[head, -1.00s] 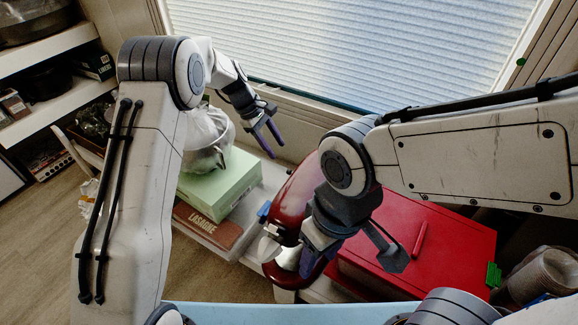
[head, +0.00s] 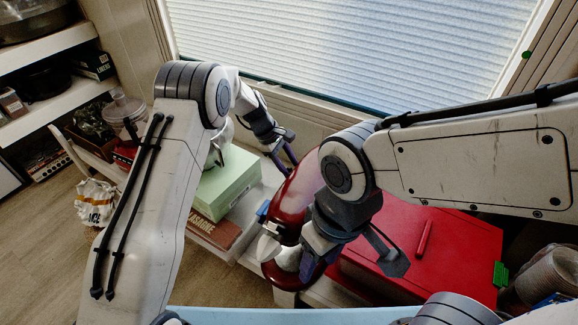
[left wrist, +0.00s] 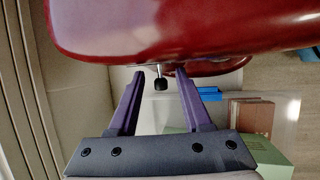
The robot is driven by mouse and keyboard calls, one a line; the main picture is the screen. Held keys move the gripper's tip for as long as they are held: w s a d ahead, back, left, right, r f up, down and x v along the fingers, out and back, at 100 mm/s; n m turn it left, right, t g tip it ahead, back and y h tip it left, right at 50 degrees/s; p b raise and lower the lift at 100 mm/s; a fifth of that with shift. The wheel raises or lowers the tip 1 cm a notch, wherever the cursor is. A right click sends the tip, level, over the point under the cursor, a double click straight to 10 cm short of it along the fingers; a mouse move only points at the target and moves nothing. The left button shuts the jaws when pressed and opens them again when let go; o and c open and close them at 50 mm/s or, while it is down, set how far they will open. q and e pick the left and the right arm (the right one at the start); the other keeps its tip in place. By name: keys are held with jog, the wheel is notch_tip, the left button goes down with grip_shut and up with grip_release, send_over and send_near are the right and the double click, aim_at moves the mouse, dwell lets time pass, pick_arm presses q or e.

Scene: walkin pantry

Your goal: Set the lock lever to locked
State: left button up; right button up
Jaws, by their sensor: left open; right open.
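A dark red stand mixer (head: 300,192) stands on the counter, partly hidden by my right arm. In the left wrist view its glossy red body (left wrist: 180,25) fills the top. A short metal stem with a black knob, seemingly the lock lever (left wrist: 161,82), sticks out beneath it. My left gripper (head: 284,160) is open beside the mixer's far side. In the left wrist view its purple fingertips (left wrist: 160,75) stand either side of the lever, with gaps. My right gripper (head: 315,260) is open near the mixer's front; whether it touches cannot be told.
A red box (head: 440,245) sits right of the mixer. A pale green box (head: 226,183) and a brown lasagne box (head: 213,228) lie to its left. A small blue piece (head: 263,208) is beside the mixer. The window blind (head: 370,50) is behind.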

pick_arm(q)
grip_shut()
dwell(1.3)
